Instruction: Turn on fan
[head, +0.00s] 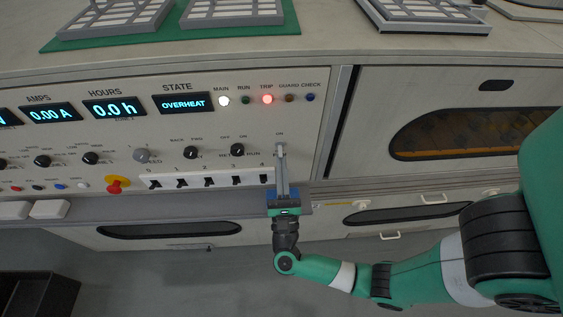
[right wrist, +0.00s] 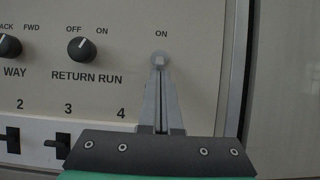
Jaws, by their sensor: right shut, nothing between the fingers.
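A control panel (head: 225,125) fills the middle of the head view. No label reading "fan" is legible. My right gripper (head: 281,148) is shut and empty, pointing up at the panel's right end. In the right wrist view its fingertips (right wrist: 160,66) meet at a small pale switch (right wrist: 160,57) under the label "ON", seeming to touch or nearly touch it. The fingers hide its lower part, so its position is unclear. The "RETURN RUN" knob (right wrist: 82,49) is just left of it. My left gripper is out of view.
The state display (head: 185,103) reads OVERHEAT; the amps display (head: 51,113) reads 0.00 A. The white main lamp (head: 223,101) and red trip lamp (head: 267,99) are lit. A strip of numbered black switches (head: 208,181) and a red button (head: 117,184) lie left of my gripper.

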